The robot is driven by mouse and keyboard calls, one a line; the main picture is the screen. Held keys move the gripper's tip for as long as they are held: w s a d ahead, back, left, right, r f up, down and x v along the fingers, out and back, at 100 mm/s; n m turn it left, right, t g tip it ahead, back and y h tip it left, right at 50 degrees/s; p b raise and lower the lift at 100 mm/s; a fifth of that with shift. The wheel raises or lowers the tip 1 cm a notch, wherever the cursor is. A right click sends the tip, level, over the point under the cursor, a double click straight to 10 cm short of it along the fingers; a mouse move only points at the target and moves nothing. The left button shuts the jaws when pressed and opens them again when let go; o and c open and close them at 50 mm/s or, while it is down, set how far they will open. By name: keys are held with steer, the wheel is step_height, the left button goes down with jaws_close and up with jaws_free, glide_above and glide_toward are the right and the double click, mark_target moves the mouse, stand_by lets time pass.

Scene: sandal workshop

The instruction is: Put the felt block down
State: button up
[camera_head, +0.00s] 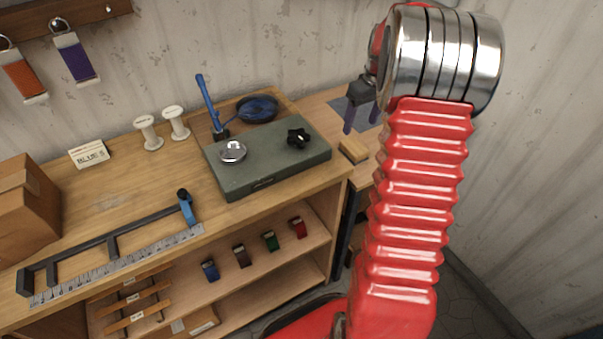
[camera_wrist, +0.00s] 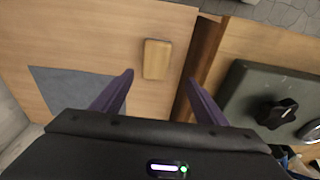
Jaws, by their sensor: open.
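The felt block (camera_head: 353,150) is a small tan block on the lower wooden side table, just right of the workbench. In the wrist view the felt block (camera_wrist: 157,59) lies flat on the wood, ahead of and between the two purple fingers. My gripper (camera_head: 357,120) is above the side table in the head view, partly hidden by my red arm. In the wrist view my gripper (camera_wrist: 158,86) is open, its fingers wide apart with nothing between them. The block is apart from both fingers.
A grey mat (camera_wrist: 72,92) lies on the side table, left of the block. A green-grey box with a black knob (camera_head: 266,160) stands on the workbench near its right edge. A blue-handled tool (camera_head: 207,103) rises behind it. Bare wood surrounds the block.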

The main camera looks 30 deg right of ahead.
steer(key=s+a+r+t, duration=0.1)
steer(key=s+a+r, duration=0.1)
steer(key=a+r, duration=0.35)
steer(key=s+a+r, duration=0.3)
steer(key=a, duration=0.6)
steer(key=s+a+r+t, duration=0.1)
steer(key=s+a+r, duration=0.1)
steer(key=a+r, duration=0.35)
steer(key=s+a+f+t, duration=0.1)
steer(key=s+a+f, duration=0.1)
steer(key=s+a, duration=1.3)
steer(key=shift+s+a+t, duration=0.35)
steer(key=shift+t, duration=0.05)
